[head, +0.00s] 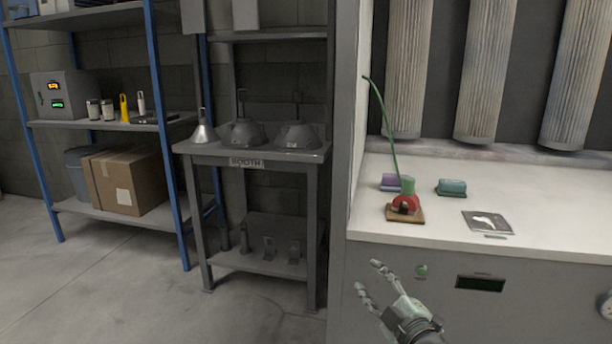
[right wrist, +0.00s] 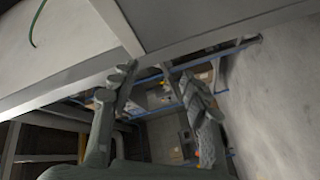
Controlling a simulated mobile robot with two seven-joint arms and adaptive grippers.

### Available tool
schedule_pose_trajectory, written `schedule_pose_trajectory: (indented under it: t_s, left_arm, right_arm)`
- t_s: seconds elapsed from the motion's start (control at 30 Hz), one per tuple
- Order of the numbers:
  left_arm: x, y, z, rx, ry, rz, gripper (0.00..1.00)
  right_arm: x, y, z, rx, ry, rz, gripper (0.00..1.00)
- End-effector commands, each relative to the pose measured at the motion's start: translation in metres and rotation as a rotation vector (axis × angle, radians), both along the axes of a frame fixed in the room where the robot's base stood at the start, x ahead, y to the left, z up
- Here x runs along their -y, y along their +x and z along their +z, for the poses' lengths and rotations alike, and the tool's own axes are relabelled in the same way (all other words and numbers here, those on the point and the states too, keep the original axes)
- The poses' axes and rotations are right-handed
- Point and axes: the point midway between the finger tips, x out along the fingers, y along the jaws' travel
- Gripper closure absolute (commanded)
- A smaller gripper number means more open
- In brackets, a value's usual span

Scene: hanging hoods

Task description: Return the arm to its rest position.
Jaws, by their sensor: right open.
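My right gripper (head: 370,285) shows at the lower middle of the head view, in front of the grey cabinet front and below the white worktop's edge. Its fingers are spread and nothing is between them. In the right wrist view my right gripper (right wrist: 160,82) is also open and empty, with the floor and distant shelving seen between the fingers. My left gripper is in neither view.
Left stands a booth table (head: 320,152) with several hoods. Blue-posted shelving (head: 167,140) stands further left.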

Motion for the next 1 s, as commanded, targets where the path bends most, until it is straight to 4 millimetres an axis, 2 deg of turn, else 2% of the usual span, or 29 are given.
schedule_pose_trajectory:
  t_s: [0.03, 0.1, 0.17, 0.2, 0.27, 0.3, 0.37, 0.4, 0.47, 0.5, 0.63, 0.7, 0.8, 0.9, 1.0]
  left_arm:
    - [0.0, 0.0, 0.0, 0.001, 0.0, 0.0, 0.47]
    - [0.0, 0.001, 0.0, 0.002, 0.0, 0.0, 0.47]
    - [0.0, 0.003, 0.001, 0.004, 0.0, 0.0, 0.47]
    - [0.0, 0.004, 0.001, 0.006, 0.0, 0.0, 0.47]
    - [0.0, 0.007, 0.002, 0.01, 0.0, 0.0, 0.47]
    - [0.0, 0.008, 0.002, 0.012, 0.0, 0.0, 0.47]
    - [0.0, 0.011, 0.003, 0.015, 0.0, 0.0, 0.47]
    - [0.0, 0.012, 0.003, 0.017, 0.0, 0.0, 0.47]
    - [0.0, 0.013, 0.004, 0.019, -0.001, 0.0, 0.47]
    - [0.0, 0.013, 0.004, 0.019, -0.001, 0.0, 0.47]
    - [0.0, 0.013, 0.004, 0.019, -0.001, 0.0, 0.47]
    - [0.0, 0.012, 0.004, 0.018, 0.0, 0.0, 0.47]
    - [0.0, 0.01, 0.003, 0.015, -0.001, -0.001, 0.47]
    - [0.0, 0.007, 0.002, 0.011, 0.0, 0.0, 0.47]
    - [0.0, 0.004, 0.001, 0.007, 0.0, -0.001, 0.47]
  right_arm:
    - [0.014, -0.01, -0.038, -0.098, 0.04, -0.059, 0.53]
    - [0.033, -0.026, -0.086, -0.226, 0.092, -0.143, 0.53]
    - [0.049, -0.045, -0.126, -0.333, 0.133, -0.214, 0.53]
    - [0.058, -0.059, -0.151, -0.402, 0.158, -0.259, 0.53]
    - [0.071, -0.083, -0.189, -0.504, 0.193, -0.327, 0.53]
    - [0.08, -0.101, -0.213, -0.571, 0.215, -0.373, 0.53]
    - [0.09, -0.13, -0.246, -0.67, 0.246, -0.439, 0.53]
    - [0.097, -0.152, -0.268, -0.736, 0.264, -0.483, 0.53]
    - [0.106, -0.185, -0.298, -0.831, 0.291, -0.55, 0.53]
    - [0.11, -0.209, -0.317, -0.896, 0.307, -0.594, 0.53]
    - [0.122, -0.288, -0.367, -1.086, 0.353, -0.729, 0.53]
    - [0.126, -0.326, -0.386, -1.172, 0.37, -0.791, 0.53]
    - [0.129, -0.369, -0.403, -1.264, 0.387, -0.858, 0.53]
    - [0.13, -0.395, -0.412, -1.319, 0.398, -0.901, 0.53]
    - [0.13, -0.405, -0.415, -1.341, 0.402, -0.917, 0.53]
